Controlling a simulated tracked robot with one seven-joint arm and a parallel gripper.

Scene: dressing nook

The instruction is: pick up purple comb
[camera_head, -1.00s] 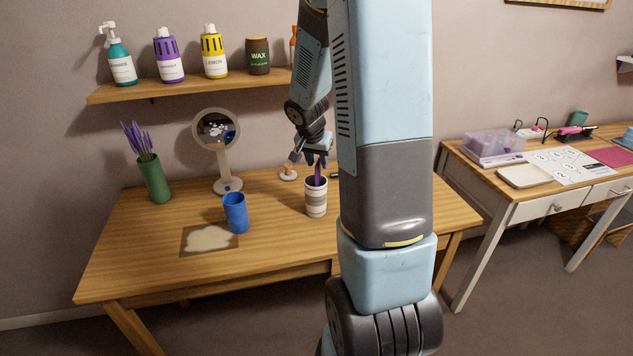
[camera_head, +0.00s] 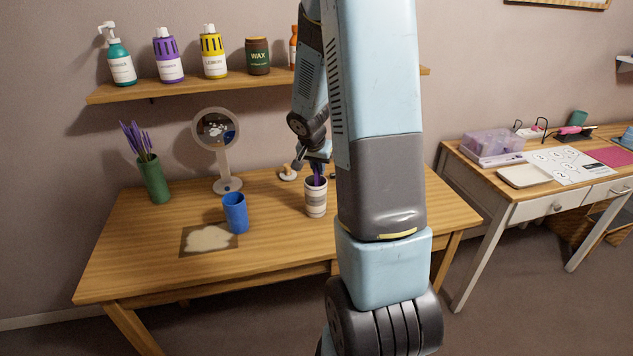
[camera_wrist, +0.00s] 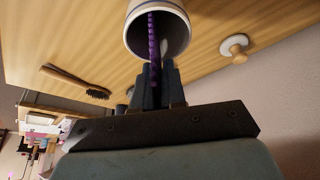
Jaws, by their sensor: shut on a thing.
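The purple comb (camera_head: 317,180) stands in a white and grey striped cup (camera_head: 316,202) on the wooden table, its upper part above the rim. In the wrist view the comb (camera_wrist: 153,50) runs from inside the cup (camera_wrist: 133,10) to between my fingers. My gripper (camera_head: 317,163) is over the cup, pointing down. In the wrist view my gripper (camera_wrist: 158,82) is shut on the comb close to the rim. The comb's lower part is hidden in the cup. A pale item beside it in the cup is unclear.
A blue cup (camera_head: 235,213), a stained mat (camera_head: 190,243), a round mirror (camera_head: 228,185) and a green vase (camera_head: 154,180) stand left on the table. A brush (camera_wrist: 75,80) lies near the cup. A bottle shelf (camera_head: 190,88) hangs behind.

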